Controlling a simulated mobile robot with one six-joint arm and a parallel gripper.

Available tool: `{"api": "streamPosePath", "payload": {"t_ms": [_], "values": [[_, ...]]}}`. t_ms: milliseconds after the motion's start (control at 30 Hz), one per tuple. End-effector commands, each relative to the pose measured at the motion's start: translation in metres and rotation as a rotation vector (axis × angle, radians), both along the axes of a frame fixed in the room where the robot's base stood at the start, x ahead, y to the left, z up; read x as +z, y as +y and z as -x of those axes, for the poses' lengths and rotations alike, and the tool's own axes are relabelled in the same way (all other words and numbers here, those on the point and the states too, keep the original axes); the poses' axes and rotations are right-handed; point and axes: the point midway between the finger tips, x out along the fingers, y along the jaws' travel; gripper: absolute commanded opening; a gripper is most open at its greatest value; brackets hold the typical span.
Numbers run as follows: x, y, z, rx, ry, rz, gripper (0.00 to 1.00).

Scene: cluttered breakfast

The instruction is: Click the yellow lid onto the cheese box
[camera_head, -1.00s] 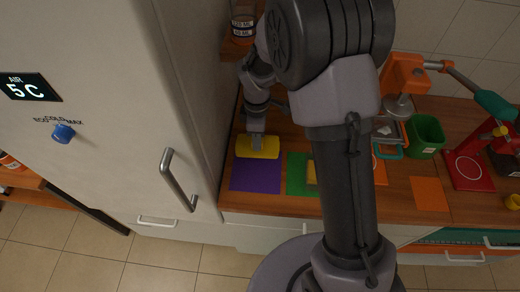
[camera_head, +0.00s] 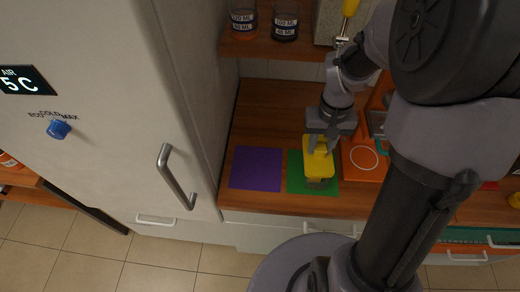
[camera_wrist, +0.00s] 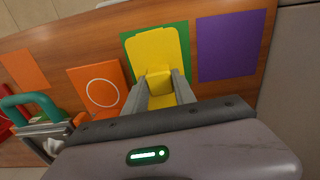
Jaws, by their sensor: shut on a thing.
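The yellow lid (camera_head: 319,165) is over the green mat (camera_head: 297,177) in the head view. My gripper (camera_head: 320,146) is shut on the raised grip of the lid. In the wrist view the gripper (camera_wrist: 159,84) has a finger on each side of this yellow grip, and the lid (camera_wrist: 156,48) spreads out beyond it over the green mat (camera_wrist: 127,41).
A purple mat (camera_head: 257,168) lies bare to the left, near the fridge (camera_head: 100,130). An orange pad with a white ring (camera_head: 363,160) is close on the right. A shelf (camera_head: 265,46) with labelled jars is behind. The counter's front edge is near.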

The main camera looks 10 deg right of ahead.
Motion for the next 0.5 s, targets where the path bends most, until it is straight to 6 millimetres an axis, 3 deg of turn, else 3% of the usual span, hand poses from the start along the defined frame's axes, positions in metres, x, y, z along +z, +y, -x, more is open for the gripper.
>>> {"api": "streamPosePath", "payload": {"t_ms": [100,233,500], "values": [[-0.002,-0.01,0.007,-0.103,0.0,0.0,0.0],[-0.021,-0.009,0.006,-0.095,0.001,0.0,0.0],[-0.028,-0.009,0.006,-0.093,0.001,0.0,0.0]]}}
